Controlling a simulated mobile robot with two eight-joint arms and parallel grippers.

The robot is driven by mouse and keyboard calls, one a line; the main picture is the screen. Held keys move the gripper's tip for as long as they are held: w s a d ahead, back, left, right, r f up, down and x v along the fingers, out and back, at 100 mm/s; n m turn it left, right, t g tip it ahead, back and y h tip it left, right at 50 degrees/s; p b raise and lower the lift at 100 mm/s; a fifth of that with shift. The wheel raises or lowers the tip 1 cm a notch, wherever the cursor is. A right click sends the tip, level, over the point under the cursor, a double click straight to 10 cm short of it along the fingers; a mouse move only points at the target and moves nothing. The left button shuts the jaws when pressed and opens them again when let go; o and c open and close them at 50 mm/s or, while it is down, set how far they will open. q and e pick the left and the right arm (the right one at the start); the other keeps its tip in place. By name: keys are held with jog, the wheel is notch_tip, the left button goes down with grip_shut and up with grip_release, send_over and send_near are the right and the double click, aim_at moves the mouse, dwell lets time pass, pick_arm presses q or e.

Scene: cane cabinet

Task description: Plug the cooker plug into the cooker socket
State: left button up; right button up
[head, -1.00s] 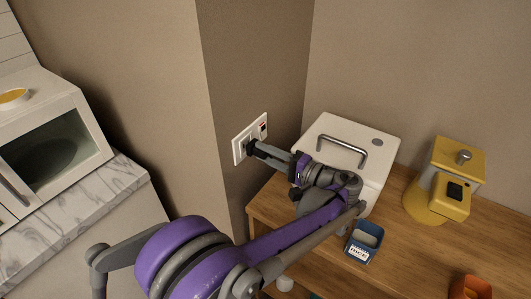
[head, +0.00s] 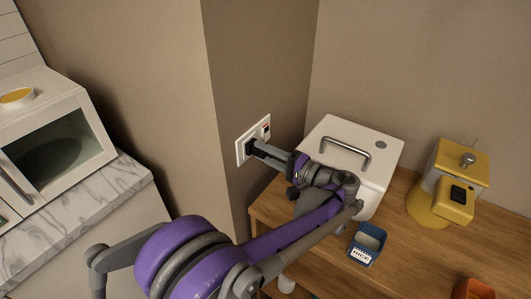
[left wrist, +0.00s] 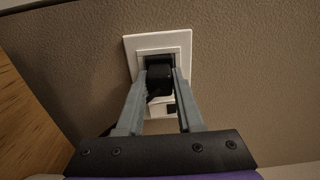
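The cooker socket (head: 265,124) is a white wall plate with a red mark, near the corner left of the white appliance. It also shows in the left wrist view (left wrist: 185,46). The black cooker plug (left wrist: 159,78) sits against the plate's recessed square opening. How deep it is in, I cannot tell. My left gripper (head: 255,148) is at the plate. Its two grey fingers (left wrist: 160,84) lie on either side of the plug and appear closed on it. In the head view the plug is mostly hidden by the fingers. My right gripper is not in view.
The white appliance with a bar handle (head: 372,178) stands on the wooden counter (head: 320,258), close right of my left wrist. A blue container (head: 367,243) and a yellow appliance (head: 432,200) are further right. A microwave (head: 70,110) stands on marble at the left.

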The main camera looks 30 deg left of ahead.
pick_arm(q)
jog(key=o, duration=0.5)
jog(key=shift+c, duration=0.2)
jog(key=d, duration=1.1)
jog(key=s+a+f+m+h+p, duration=0.1)
jog(key=s+a+f+h, duration=0.25)
jog(key=s, duration=0.25)
jog(key=s+a+f+m+h+p, duration=0.1)
jog(key=s+a+f+h, duration=0.2)
jog(key=s+a+h, duration=0.15)
jog(key=s+d+f+n+t+h+p, duration=0.2)
jog(key=s+d+f+t+h, duration=0.2)
jog(key=s+d+h, duration=0.4)
jog(key=s+f+h, duration=0.1)
jog(key=s+h, duration=0.1)
jog(key=shift+s+d+f+n+p, duration=0.35)
jog(key=shift+s+n+p, duration=0.05)
